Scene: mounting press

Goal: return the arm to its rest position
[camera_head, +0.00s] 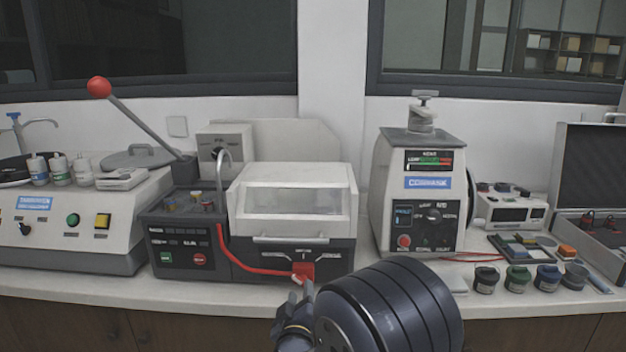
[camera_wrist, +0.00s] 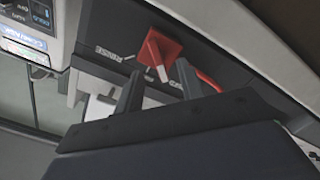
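My arm reaches in from the bottom of the head view, and its dark round links cover part of the counter's front edge. My gripper (camera_wrist: 157,80) shows two dark fingers standing apart with nothing between them; it is open. A red knob (camera_wrist: 160,52) with a white pointer lies just beyond the fingertips, and I cannot tell whether they touch it. In the head view the red knob (camera_head: 303,270) is on the front of a grey and white machine (camera_head: 292,190) with a clear-windowed lid, which is down. The gripper's end is just below the knob there.
A white press-like machine (camera_head: 420,190) with a top screw stands to the right. Several small jars (camera_head: 517,278) and an open case (camera_head: 590,170) are farther right. A long lever with a red ball (camera_head: 99,87) rises at the left. The space before the counter is open.

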